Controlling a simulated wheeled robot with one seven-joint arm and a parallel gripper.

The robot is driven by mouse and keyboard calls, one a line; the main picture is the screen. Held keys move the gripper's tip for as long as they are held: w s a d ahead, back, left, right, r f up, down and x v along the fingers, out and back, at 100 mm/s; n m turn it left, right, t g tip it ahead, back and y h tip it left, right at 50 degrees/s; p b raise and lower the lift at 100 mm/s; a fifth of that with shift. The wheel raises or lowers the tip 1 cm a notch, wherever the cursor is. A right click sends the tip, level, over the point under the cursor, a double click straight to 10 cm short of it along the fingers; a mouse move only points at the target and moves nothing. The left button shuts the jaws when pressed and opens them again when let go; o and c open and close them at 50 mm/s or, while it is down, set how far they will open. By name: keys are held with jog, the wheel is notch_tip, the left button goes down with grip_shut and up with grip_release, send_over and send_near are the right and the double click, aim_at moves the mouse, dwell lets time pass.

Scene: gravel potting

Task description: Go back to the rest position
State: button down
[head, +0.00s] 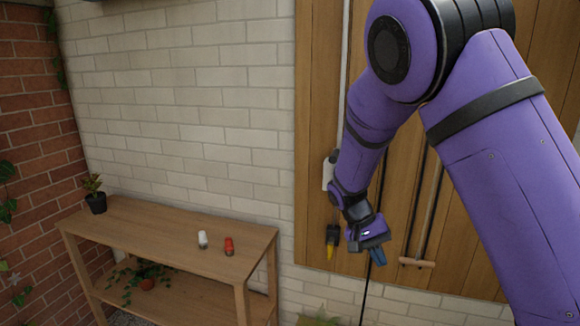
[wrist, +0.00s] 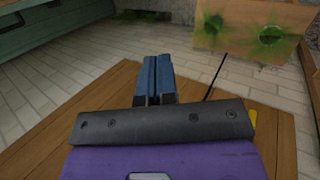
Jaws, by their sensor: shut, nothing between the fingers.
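My gripper (head: 377,256) hangs at the end of my purple arm in the head view, in front of the wooden panel on the wall. It points downward, away from the table. In the wrist view my gripper (wrist: 158,66) shows its two blue fingers pressed together with nothing between them.
A wooden table (head: 133,234) stands at the left with a white shaker (head: 203,240), a red shaker (head: 229,246) and a small potted plant (head: 95,195). A trailing plant (head: 147,283) is on its lower shelf. Long-handled tools (head: 422,215) hang on the wooden panel (head: 318,100) near my arm.

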jog(key=s+d+r+n+t+y, duration=0.1)
jog(key=s+d+r+t+y, duration=0.2)
jog(key=s+r, duration=0.45)
jog(key=s+d+r+t+y, duration=0.15)
jog(key=s+d+r, duration=0.25)
jog(key=r, duration=0.7)
jog(key=s+d+r+n+t, duration=0.1)
jog(key=s+r+t, duration=0.1)
jog(key=s, duration=0.5)
jog(key=s+d+r+t+y, duration=0.1)
jog(key=s+r+t, duration=0.1)
jog(key=s, duration=0.6)
jog(key=shift+r+n, duration=0.4)
jog(key=shift+r, duration=0.5)
